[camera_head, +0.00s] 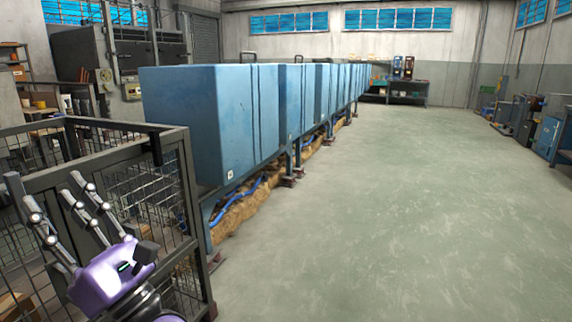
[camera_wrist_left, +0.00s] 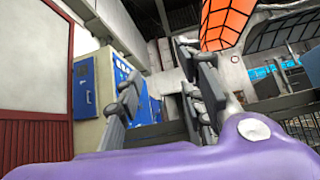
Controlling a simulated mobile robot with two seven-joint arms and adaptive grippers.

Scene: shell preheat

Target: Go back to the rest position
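My left gripper (camera_head: 46,184) shows at the lower left of the head view, with a purple palm and grey jointed fingers pointing up. Its fingers are spread apart with nothing between them. In the left wrist view the fingers of my left gripper (camera_wrist_left: 160,82) also stand apart, with a clear gap. The gripper is in front of a dark metal mesh cage (camera_head: 190,190) in the head view. I cannot tell whether it touches the cage. My right gripper is in neither view.
A long row of blue boxes (camera_head: 215,120) on legs runs away behind the cage. The grey floor (camera_head: 390,200) to the right is open. Shelving (camera_head: 405,85) stands at the far wall, and equipment (camera_head: 545,130) lines the right wall. The left wrist view shows a blue cabinet (camera_wrist_left: 86,85).

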